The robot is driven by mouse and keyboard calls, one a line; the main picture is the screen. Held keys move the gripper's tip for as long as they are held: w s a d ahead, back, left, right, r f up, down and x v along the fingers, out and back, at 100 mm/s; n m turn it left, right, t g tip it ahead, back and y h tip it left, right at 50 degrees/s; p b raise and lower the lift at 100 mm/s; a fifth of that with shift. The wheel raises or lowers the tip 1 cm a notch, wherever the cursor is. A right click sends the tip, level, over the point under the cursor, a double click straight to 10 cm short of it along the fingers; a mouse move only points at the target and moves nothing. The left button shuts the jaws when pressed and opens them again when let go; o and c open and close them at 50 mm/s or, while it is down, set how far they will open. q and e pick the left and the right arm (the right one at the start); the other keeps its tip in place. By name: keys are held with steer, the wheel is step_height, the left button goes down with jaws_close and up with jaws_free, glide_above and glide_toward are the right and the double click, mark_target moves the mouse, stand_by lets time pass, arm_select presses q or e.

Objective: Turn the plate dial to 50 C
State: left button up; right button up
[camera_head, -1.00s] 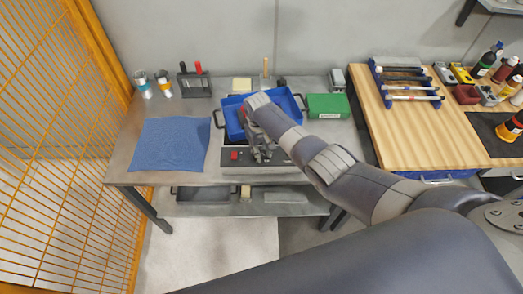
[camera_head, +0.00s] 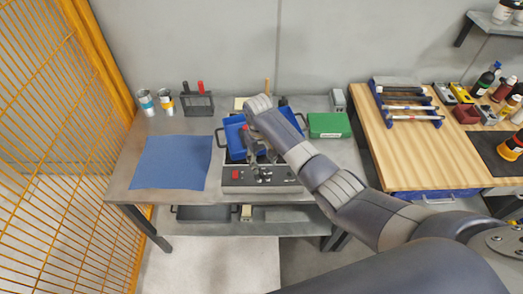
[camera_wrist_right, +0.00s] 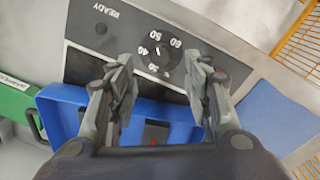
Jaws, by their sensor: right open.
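The plate dial (camera_wrist_right: 156,56) is a dark round knob on a dark control panel (camera_wrist_right: 85,66), with marks including 40, 50 and 60 around it. Its pointer direction is too small to tell surely. In the head view the panel (camera_head: 285,179) is on the front of the unit on the steel bench. My right gripper (camera_wrist_right: 160,66) is open, its fingers apart on either side of the dial in the wrist view. I cannot tell whether they touch it. In the head view the right gripper (camera_head: 262,162) is just above the panel. My left gripper is not in view.
A blue tray (camera_head: 235,133) is behind the panel, partly hidden by my right arm. A red switch (camera_head: 235,174) is at the panel's left. A green box (camera_head: 329,125) stands to the right, and a blue mat (camera_head: 172,162) lies flat to the left.

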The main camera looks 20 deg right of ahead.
mark_target(261, 173)
step_height(261, 173, up, 6)
steer(key=shift+a+f, duration=0.15)
steer(key=shift+f, duration=0.1)
stand_by(0.4)
